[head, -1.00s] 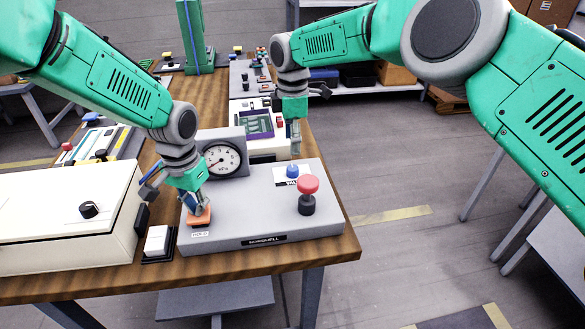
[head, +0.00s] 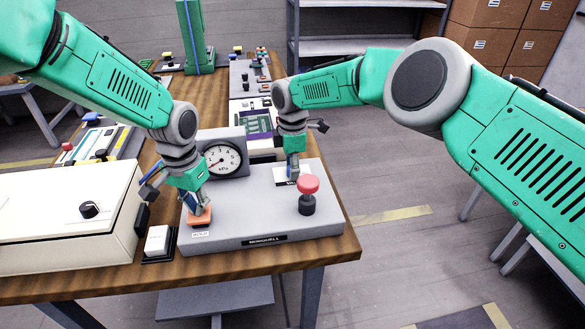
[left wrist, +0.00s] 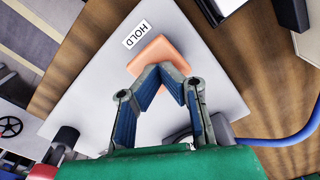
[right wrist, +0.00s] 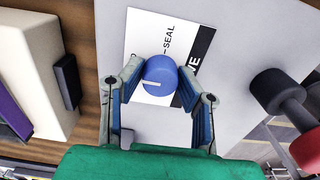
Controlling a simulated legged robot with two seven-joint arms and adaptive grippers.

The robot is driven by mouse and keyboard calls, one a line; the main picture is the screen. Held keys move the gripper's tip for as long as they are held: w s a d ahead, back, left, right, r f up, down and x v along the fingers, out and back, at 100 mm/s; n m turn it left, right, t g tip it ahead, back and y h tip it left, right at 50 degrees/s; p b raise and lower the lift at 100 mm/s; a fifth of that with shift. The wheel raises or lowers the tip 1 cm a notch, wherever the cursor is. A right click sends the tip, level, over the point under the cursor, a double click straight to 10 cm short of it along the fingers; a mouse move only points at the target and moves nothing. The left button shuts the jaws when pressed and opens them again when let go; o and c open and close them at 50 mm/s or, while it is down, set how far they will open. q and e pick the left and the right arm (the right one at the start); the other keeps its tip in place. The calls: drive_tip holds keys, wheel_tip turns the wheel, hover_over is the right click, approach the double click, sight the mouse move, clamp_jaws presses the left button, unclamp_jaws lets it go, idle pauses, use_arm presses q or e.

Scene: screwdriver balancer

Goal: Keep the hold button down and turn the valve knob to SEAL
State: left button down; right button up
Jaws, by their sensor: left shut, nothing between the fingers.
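The orange hold button (head: 199,216) sits at the front left of the grey box, beside its HOLD label (left wrist: 137,34). My left gripper (head: 196,207) is shut and empty, its fingertips on the orange button (left wrist: 158,55). The blue valve knob (right wrist: 161,75) has a white pointer line and stands on a white and black label reading SEAL (right wrist: 169,40). The line points left in the right wrist view, not at the SEAL word. My right gripper (right wrist: 161,85) is open, with a finger on each side of the knob. In the head view the right gripper (head: 293,176) hides the knob.
A red mushroom-shaped knob (head: 308,185) on a black base stands right of the right gripper. A dial gauge (head: 222,159) stands behind the left gripper. A white switch (head: 157,240) and a cream box (head: 60,225) lie left.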

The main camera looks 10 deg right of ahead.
use_arm(q)
drive_tip(key=shift+s, duration=0.1)
use_arm(e)
drive_tip(key=shift+w, duration=0.15)
drive_tip(key=shift+c, duration=0.4)
drive_tip(key=m, duration=0.4)
drive_tip(key=shift+d+r+m, duration=0.1)
drive_tip(key=shift+r+m, duration=0.05)
drive_tip(key=shift+m, duration=0.25)
drive_tip(key=m, duration=0.4)
drive_tip(key=shift+w+m, duration=0.1)
drive_tip(key=shift+m, duration=0.2)
drive_tip(key=m, duration=0.4)
drive_tip(key=shift+m, duration=2.2)
